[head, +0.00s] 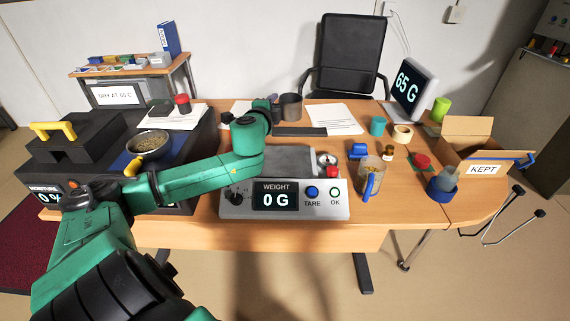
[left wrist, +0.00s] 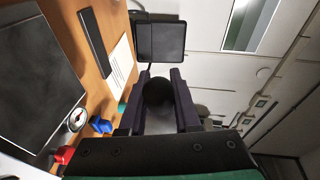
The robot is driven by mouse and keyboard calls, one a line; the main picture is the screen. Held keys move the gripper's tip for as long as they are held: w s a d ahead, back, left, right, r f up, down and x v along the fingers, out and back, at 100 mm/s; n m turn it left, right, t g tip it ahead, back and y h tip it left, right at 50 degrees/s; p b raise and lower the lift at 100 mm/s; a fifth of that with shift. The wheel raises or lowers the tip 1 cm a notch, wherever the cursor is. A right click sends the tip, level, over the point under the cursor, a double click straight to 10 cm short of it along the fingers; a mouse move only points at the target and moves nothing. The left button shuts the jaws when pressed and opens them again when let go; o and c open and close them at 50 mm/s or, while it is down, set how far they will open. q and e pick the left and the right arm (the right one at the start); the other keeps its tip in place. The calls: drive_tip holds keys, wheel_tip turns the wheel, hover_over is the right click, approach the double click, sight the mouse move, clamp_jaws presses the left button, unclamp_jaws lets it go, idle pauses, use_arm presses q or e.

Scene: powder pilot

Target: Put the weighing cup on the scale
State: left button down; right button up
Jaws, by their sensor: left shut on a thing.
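The weighing cup (head: 291,108) is a dark grey cup, upright in the head view, behind the scale's far edge. The scale (head: 228,206) stands at the front middle of the desk, its plate (head: 283,159) bare and its display reading 0 G. My left gripper (head: 276,112) reaches over the scale's left side and is shut on the cup from the left. In the left wrist view the fingers (left wrist: 159,103) close around a dark round shape, which seems to be this cup. The scale's plate (left wrist: 35,75) also shows there at left. My right gripper is not in view.
A clear jug with a blue handle (head: 371,178) stands right of the scale. A pan of pellets (head: 150,144) is on the black machine at left.

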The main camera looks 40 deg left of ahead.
sight(270, 159)
use_arm(q)
drive_tip(key=f+b, duration=0.1)
drive_tip(key=f, duration=0.4)
drive_tip(key=a+f+b, duration=0.1)
drive_tip(key=f, duration=0.5)
drive_tip(key=a+f+b, duration=0.1)
drive_tip(key=f+b, duration=0.1)
drive_tip(key=f, duration=0.4)
drive_tip(key=shift+s, duration=0.1)
drive_tip(key=shift+f, duration=0.1)
drive_tip(key=c, duration=0.9)
unclamp_jaws()
drive_tip(key=shift+s, duration=0.15)
